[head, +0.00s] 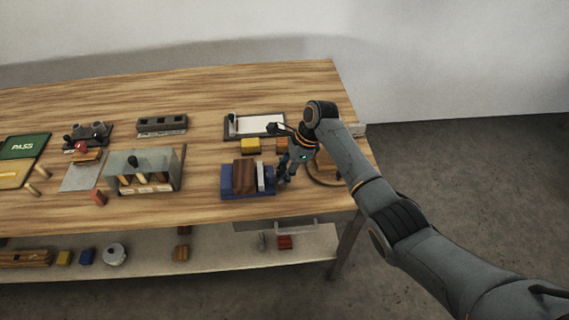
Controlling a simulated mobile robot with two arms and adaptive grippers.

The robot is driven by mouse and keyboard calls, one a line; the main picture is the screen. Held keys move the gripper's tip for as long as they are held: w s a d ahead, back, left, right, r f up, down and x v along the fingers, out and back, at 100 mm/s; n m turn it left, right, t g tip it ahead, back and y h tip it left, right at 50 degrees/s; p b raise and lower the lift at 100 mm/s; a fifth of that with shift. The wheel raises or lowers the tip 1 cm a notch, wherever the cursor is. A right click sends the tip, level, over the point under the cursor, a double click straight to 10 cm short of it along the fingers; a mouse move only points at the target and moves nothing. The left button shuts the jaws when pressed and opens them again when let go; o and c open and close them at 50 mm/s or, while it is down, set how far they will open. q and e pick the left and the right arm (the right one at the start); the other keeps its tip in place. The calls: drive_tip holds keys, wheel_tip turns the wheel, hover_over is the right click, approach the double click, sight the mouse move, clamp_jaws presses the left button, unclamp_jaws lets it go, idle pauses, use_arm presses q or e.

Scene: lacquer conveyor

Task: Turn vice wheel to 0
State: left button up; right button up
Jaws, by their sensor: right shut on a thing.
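The blue vice (228,185) stands near the front right of the wooden table in the head view. A brown block (243,175) sits in it beside a light grey jaw plate (261,177). My right gripper (284,174) reaches down at the right end of the vice, touching or nearly touching it. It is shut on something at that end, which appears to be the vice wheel. The wheel itself is hidden by my fingers, so its number or angle cannot be read. My left gripper is out of view.
Yellow and brown blocks (250,146) lie behind the vice, before a white-topped tray (262,125). A round brown object (325,178) is partly behind my right arm. A clear-sided box (143,162) stands left. Bare wood separates it from the vice.

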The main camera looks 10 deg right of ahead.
drive_tip(key=t+p, duration=0.1)
drive_tip(key=p, duration=0.2)
drive_tip(key=s+t+p, duration=0.1)
drive_tip(key=t+p, duration=0.1)
drive_tip(key=p, duration=0.1)
drive_tip(key=shift+a+r+n+p, duration=0.1)
drive_tip(key=shift+n+p, duration=0.3)
drive_tip(key=shift+f+t+p, duration=0.25)
drive_tip(key=shift+t+p, duration=0.35)
drive_tip(key=shift+t, duration=0.7)
drive_tip(key=shift+n, duration=0.3)
drive_tip(key=o, duration=1.2)
drive_tip(key=shift+c, duration=0.2)
drive_tip(key=v, duration=1.2)
drive_tip(key=shift+s+f, duration=0.1)
